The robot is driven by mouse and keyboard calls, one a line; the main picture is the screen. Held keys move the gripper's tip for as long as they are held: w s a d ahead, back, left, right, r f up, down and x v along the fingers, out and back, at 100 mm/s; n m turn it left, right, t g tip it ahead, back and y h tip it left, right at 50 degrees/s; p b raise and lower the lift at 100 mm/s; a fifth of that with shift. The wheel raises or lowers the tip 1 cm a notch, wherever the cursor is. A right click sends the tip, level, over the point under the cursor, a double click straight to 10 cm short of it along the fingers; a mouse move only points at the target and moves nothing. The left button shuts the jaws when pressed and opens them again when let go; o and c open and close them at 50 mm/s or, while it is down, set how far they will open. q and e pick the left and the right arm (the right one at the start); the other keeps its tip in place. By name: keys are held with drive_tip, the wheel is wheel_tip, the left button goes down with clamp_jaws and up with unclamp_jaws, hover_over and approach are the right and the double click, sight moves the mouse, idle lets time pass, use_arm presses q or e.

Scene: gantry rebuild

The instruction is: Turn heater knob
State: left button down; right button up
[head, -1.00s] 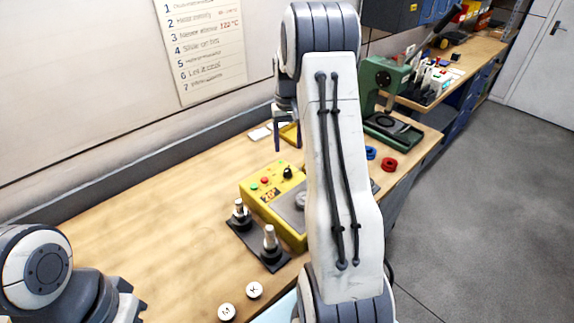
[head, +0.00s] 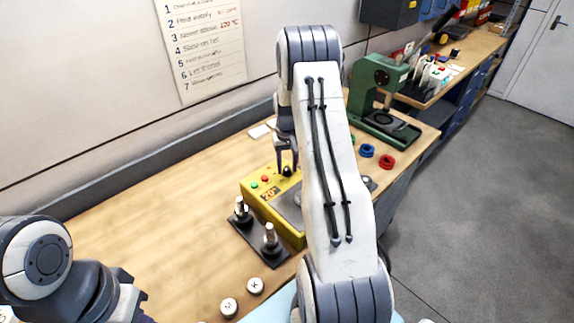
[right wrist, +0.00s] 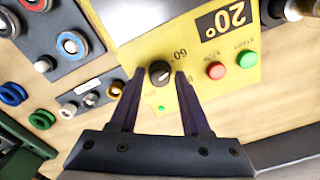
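The yellow heater (head: 262,211) stands on the bench, with a "20°" display and red and green buttons on its top. Its black knob (head: 287,171) also shows in the right wrist view (right wrist: 159,72), with a dial scale around it. My right gripper (head: 287,157) is over the knob. In the right wrist view its two fingers (right wrist: 160,76) are apart, one on each side of the knob, with small gaps showing. The heater's plate is partly hidden by my right arm. My left gripper (head: 130,298) shows only in part at the lower left; its fingers are unclear.
A dark stand with two metal-topped posts (head: 270,238) is in front of the heater. Two white discs marked K and M (head: 255,286) lie nearer. Blue and red rings (head: 387,162) and a green press (head: 377,95) are to the right. The bench's left part is clear.

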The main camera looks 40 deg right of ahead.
clamp_jaws()
drive_tip(key=shift+m, duration=0.4)
drive_tip(key=m+b, duration=0.1)
drive_tip(key=m, duration=0.1)
drive_tip(key=shift+m, duration=0.3)
drive_tip(key=m, duration=0.3)
drive_tip(key=shift+m+b, duration=0.3)
drive_tip(key=shift+b, duration=0.1)
drive_tip(key=m, duration=0.3)
drive_tip(key=shift+m, duration=0.3)
drive_tip(key=shift+m+b, duration=0.45)
drive_tip(key=shift+m, duration=1.15)
drive_tip(key=shift+r, duration=0.1)
